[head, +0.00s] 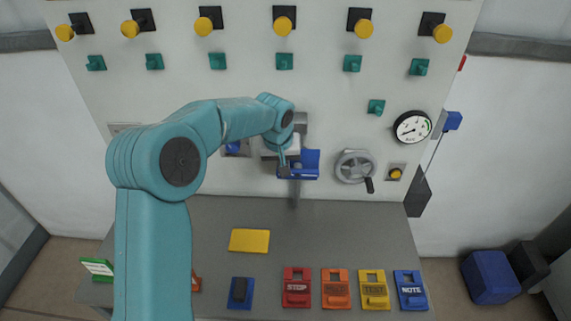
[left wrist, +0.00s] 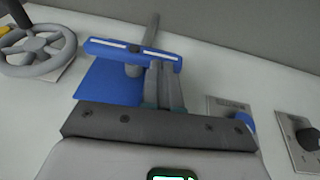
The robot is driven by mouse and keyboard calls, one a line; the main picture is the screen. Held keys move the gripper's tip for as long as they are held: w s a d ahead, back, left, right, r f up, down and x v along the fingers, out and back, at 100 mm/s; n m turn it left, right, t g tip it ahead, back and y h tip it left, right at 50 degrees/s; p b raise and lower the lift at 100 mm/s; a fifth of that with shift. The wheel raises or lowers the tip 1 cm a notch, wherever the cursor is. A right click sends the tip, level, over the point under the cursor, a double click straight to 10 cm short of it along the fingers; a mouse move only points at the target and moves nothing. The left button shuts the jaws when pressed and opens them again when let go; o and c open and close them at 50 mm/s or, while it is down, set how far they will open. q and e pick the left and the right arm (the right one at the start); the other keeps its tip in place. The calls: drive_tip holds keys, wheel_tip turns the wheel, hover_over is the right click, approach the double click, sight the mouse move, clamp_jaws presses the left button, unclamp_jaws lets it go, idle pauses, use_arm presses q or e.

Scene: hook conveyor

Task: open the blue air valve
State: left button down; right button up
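The blue air valve has a blue bar handle (head: 305,173) lying level across a vertical grey pipe, with a blue plate behind it. In the left wrist view the handle (left wrist: 113,51) carries white stripes. My left gripper (head: 284,172) is at the handle's left end in the head view. In the left wrist view the fingers (left wrist: 164,66) are close together, with their tips at the handle; touch is not clear. The arm and wrist hide part of the panel. My right gripper is not in view.
A grey handwheel (head: 355,166) is right of the valve, below a pressure gauge (head: 412,128). Yellow knobs (head: 283,25) and green knobs (head: 284,61) line the panel above. On the grey shelf (head: 330,230) lie a yellow plate (head: 249,240) and several coloured tags along the front.

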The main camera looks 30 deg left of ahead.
use_arm(q)
drive_tip(key=shift+f, duration=0.1)
wheel_tip(320, 180, down, 8)
drive_tip(key=n+t+h+b, duration=0.3)
drive_tip(key=t+h+b, duration=0.6)
drive_tip(key=b, duration=2.4)
drive_tip(key=shift+s+a+r+h, duration=0.2)
drive_tip(key=shift+a+h, duration=0.1)
drive_tip(key=shift+h, duration=1.3)
